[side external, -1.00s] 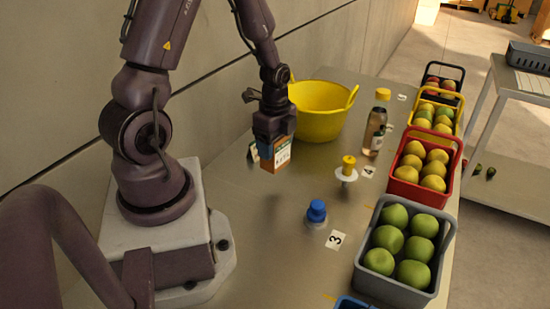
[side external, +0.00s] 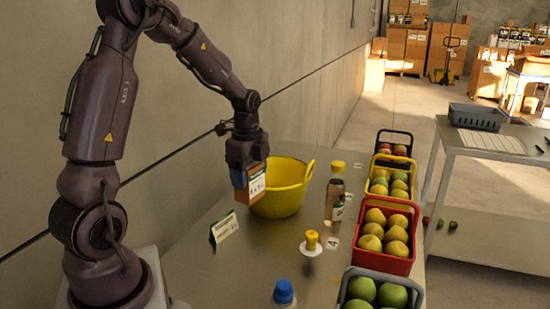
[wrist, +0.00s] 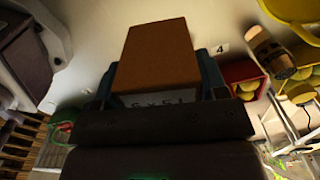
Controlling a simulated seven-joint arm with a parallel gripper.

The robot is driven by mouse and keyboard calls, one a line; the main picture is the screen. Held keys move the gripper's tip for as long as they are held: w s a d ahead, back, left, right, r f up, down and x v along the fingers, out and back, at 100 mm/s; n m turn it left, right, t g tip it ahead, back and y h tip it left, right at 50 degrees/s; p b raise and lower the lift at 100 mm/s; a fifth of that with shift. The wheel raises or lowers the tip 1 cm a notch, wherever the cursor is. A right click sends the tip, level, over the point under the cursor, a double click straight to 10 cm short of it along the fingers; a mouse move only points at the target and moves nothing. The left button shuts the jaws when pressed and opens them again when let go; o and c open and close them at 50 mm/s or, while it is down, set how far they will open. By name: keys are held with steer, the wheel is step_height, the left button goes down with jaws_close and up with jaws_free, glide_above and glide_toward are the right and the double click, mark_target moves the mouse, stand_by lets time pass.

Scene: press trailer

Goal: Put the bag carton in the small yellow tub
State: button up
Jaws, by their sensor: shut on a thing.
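The bag carton (side external: 257,188), orange-brown with a white printed face, is held in my gripper (side external: 245,172), which is shut on it. It hangs above the table, in front of the near left rim of the yellow tub (side external: 290,190). In the side view it overlaps the tub's near wall, so the exact gap is hard to tell. In the wrist view the carton (wrist: 158,55) sits between the two fingers, and part of the tub (wrist: 292,12) shows at the upper right. The tub has two handles, and its inside looks empty where visible.
A bottle with a yellow cap (side external: 335,202) stands right of the tub. A yellow-topped stand (side external: 311,241), a blue-capped item (side external: 284,292) and a folded card (side external: 224,226) are nearer. Fruit crates, including a red one (side external: 386,254), line the right edge.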

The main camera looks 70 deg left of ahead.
steer(key=w+a+f+m, duration=0.2)
steer(key=w+a, duration=1.1)
steer(key=a, duration=0.4)
steer(key=f, duration=1.4)
steer(key=shift+s+d, duration=0.2)
steer(key=shift+d, duration=0.15)
steer(key=shift+f, duration=0.1)
steer(key=o, duration=1)
